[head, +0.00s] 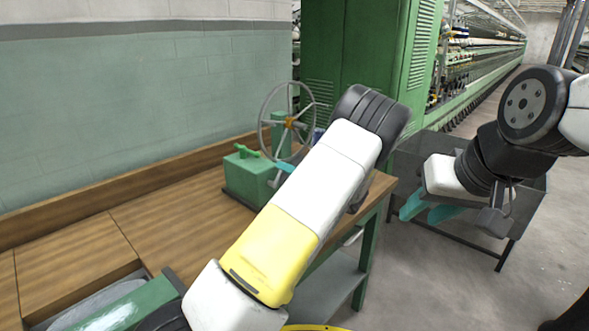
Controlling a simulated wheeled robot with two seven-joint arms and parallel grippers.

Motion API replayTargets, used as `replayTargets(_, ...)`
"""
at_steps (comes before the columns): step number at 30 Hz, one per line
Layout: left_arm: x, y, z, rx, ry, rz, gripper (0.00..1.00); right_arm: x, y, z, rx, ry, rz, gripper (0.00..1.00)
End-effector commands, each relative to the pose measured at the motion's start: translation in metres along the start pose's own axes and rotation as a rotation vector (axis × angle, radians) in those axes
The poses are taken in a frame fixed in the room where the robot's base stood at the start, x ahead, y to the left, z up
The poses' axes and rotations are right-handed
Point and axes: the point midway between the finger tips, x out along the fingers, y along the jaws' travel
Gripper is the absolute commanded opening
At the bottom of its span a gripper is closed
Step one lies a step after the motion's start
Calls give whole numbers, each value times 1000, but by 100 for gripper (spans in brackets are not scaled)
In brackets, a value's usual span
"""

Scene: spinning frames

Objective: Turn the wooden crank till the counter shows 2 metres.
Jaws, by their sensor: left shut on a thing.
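A spoked reel wheel (262,128) with an orange hub stands upright on a green machine base (247,178) on the wooden bench. No counter reading is legible. My right gripper (428,210) is open and empty, its teal fingers apart, to the right of the bench and well away from the wheel.
The wooden bench (170,222) has clear room left of the machine. A green cabinet (345,45) stands behind it. A dark low table (410,160) is behind my right gripper. A long spinning frame (470,80) runs back along the aisle at the right.

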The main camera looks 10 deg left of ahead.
Motion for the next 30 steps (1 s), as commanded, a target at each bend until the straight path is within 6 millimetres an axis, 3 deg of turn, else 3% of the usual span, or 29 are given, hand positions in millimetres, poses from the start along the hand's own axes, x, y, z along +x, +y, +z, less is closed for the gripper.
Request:
replayTargets(3,-2,2,0,0,1,4,0,0,0,0,0,0,0,36)
replayTargets(4,-2,2,0,0,1,4,26,0,0,0,0,0,0,36)
replayTargets(6,-1,1,0,0,1,4,39,0,0,0,0,0,0,36)
replayTargets(7,-1,1,0,0,1,3,41,0,0,0,0,0,0,36)
replayTargets(18,-6,1,0,-1,1,2,41,0,0,0,0,0,0,36)
replayTargets(30,-67,1,0,0,2,3,41,0,0,0,0,0,0,36)
